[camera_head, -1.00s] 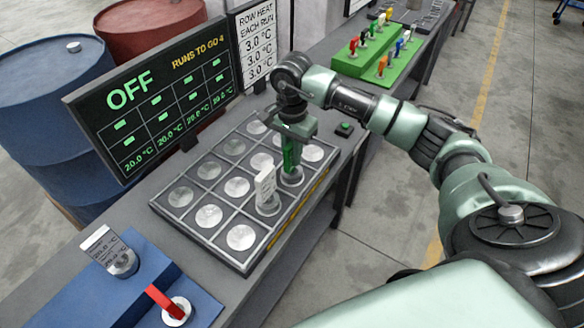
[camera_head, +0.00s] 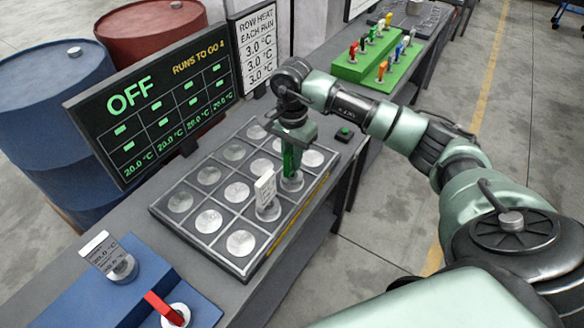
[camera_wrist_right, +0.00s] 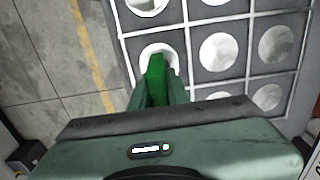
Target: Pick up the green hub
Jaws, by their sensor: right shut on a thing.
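The green hub (camera_head: 291,165) has a green upright handle on a round metallic base. It stands at a cell along the near right edge of the grey tray (camera_head: 243,270). My right gripper (camera_head: 292,140) reaches down from above and is shut on the handle. In the right wrist view the green handle (camera_wrist_right: 156,72) sits between the fingers, with the pale round base around its lower end. I cannot tell whether the base touches the tray. My left gripper is not in view.
A white-tagged hub (camera_head: 265,190) stands close by in the tray. A blue block (camera_head: 95,290) with a tagged hub and a red-handled hub is at front left. A green rack (camera_head: 350,72) of coloured handles is behind. A display (camera_head: 150,100) and barrels (camera_head: 50,120) stand left.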

